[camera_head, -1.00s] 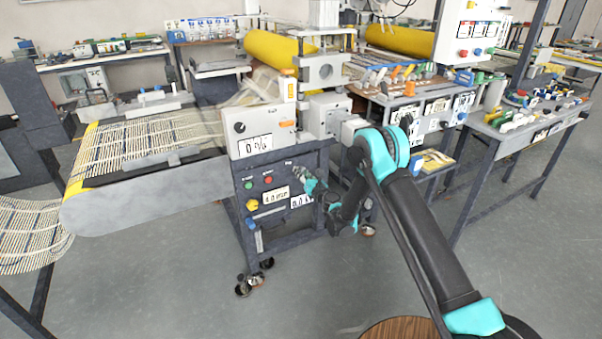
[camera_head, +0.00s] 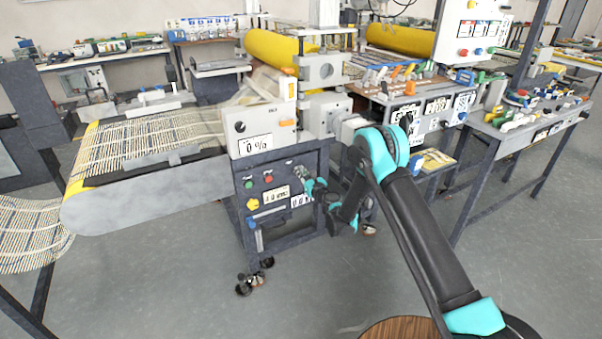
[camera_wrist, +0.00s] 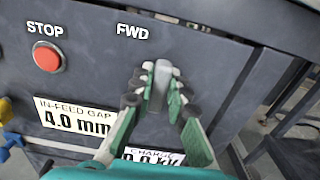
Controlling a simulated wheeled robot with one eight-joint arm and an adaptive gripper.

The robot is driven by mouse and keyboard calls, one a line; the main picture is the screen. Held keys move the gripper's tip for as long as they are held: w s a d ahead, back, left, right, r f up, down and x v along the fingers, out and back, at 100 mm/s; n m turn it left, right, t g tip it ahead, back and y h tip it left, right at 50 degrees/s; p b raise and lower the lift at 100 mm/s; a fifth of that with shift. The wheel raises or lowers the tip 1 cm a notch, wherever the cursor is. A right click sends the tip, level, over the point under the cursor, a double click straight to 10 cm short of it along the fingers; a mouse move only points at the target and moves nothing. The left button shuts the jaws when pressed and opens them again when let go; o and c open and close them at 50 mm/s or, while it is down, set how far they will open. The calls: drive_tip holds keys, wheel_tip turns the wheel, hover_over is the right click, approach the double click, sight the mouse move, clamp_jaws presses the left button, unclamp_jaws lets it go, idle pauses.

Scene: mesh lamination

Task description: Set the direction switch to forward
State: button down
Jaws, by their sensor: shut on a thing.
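The direction switch (camera_wrist: 160,88) is a grey lever-like knob on the dark control panel (camera_wrist: 215,60) in the wrist view. Its handle is nearly upright, with the top leaning slightly right. The white FWD label (camera_wrist: 132,31) is above it, to the left. My gripper (camera_wrist: 159,91) has its two green fingers with dark tips on either side of the knob, shut on it. The fingers hide part of the knob, and any pointer mark cannot be made out. In the head view my gripper (camera_head: 312,187) is at the panel's right side, and the switch is too small to tell.
The red STOP button (camera_wrist: 47,57) is left of the switch. The in-feed gap display (camera_wrist: 73,116) reads 4.0 mm below it. A second display (camera_wrist: 155,156) is partly hidden by my gripper. A belt conveyor (camera_head: 150,204) extends left of the machine. The floor in front is clear.

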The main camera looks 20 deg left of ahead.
drive_tip(key=c, duration=1.5)
unclamp_jaws()
wheel_tip(320, 180, up, 10)
drive_tip(key=shift+r, duration=0.1)
drive_tip(key=shift+d, duration=0.1)
